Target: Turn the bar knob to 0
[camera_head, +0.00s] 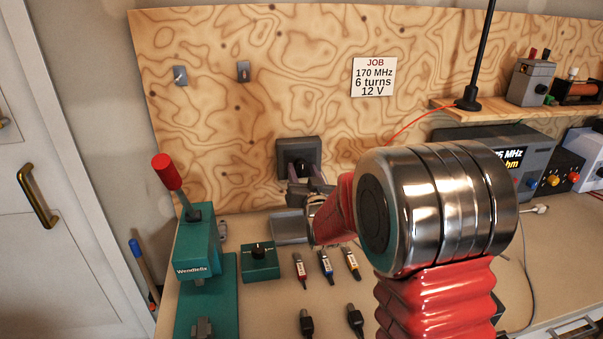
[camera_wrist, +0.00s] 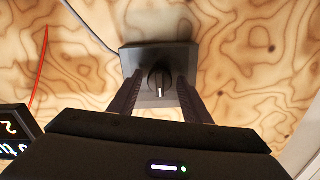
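A black bar knob (camera_wrist: 160,82) with a white pointer line sits on a dark grey box (camera_wrist: 187,57) fixed to the plywood wall. The pointer line points down in the wrist view. In the head view, the box (camera_head: 284,151) is on the lower middle of the board and the knob (camera_head: 301,166) is partly hidden behind my gripper (camera_head: 304,183). In the wrist view, my gripper (camera_wrist: 160,78) is open, with one finger at each side of the knob and a visible gap on both sides. No 0 mark is readable.
A green lever press (camera_head: 199,250) stands farther left. Several tools lie in front. A shelf (camera_head: 450,113) and instrument with display (camera_head: 530,150) are at right.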

